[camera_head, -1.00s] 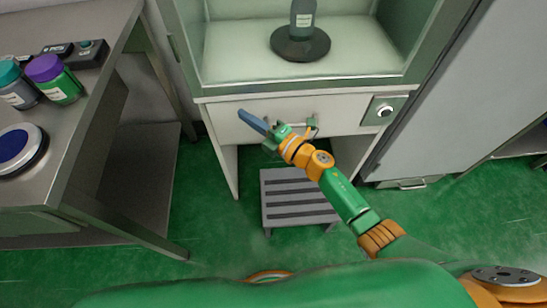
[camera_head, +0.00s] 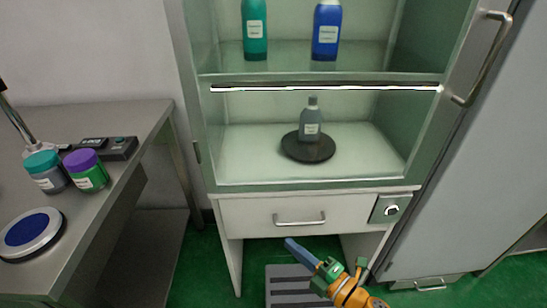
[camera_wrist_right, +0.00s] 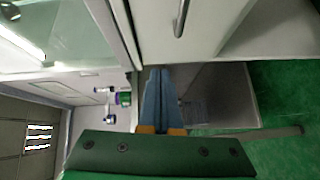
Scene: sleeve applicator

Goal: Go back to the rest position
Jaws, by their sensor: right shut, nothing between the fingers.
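My right gripper (camera_head: 303,254) is at the bottom of the head view, below the drawer (camera_head: 270,218) of the white cabinet. Its blue fingers are shut and hold nothing. In the right wrist view the two fingers (camera_wrist_right: 161,98) lie side by side, pointing toward the cabinet front and the metal table. The gripper is apart from the drawer handle (camera_head: 300,222). My left gripper is not in view.
A grey bottle (camera_head: 311,124) stands on a black round plate (camera_head: 308,148) in the cabinet. Teal (camera_head: 255,32) and blue (camera_head: 326,32) bottles stand on the shelf above. The steel table (camera_head: 95,225) at left holds jars and a scale. A grey step stool (camera_head: 285,285) is on the floor.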

